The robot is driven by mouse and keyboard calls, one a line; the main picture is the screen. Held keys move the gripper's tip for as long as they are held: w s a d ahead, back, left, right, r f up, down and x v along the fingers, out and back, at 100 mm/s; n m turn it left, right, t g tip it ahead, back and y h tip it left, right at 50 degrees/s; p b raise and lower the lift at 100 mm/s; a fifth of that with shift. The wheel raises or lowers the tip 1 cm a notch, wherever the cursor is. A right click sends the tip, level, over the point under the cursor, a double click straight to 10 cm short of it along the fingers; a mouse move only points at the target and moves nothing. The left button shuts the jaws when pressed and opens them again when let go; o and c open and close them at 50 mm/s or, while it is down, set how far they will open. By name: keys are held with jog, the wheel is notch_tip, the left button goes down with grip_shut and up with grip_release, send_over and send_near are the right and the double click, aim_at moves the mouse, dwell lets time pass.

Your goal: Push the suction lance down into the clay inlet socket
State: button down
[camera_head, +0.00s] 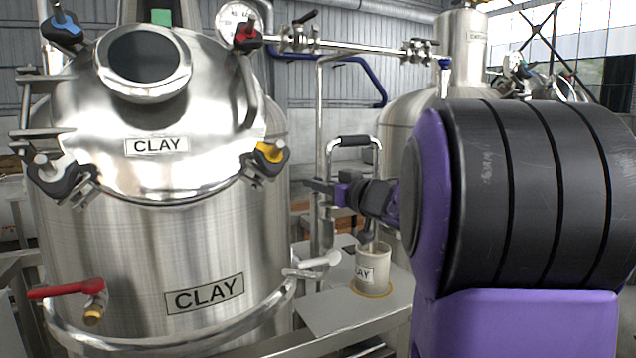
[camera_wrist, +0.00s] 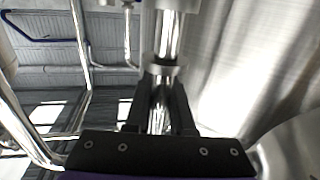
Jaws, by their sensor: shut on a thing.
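My gripper (camera_head: 322,189) reaches left from my purple and black arm in the head view. Its fingers are shut on a bright metal tube, which appears to be the suction lance (camera_head: 328,165). A bent top with a black grip shows just above the gripper. In the wrist view, the tube (camera_wrist: 167,35) stands between the fingers of my gripper (camera_wrist: 162,92), with a collar at the fingertips. A beige cup-shaped holder marked "LAY" (camera_head: 372,273) stands on the shelf below and right of the gripper; I cannot tell whether it is the inlet socket. The lance's lower end is not clearly visible.
A large steel tank marked CLAY (camera_head: 205,235) fills the left, with clamps and a red-handled valve (camera_head: 65,290). A pale valve handle (camera_head: 318,262) juts toward the shelf (camera_head: 335,315). Another steel tank (camera_head: 400,110) and pipes stand behind. The shelf's front is clear.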

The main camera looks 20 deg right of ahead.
jog(key=shift+f+b, duration=0.9)
jog(key=shift+f, duration=0.55)
jog(key=c, duration=0.7)
grip_release()
jog(key=shift+s, duration=0.1)
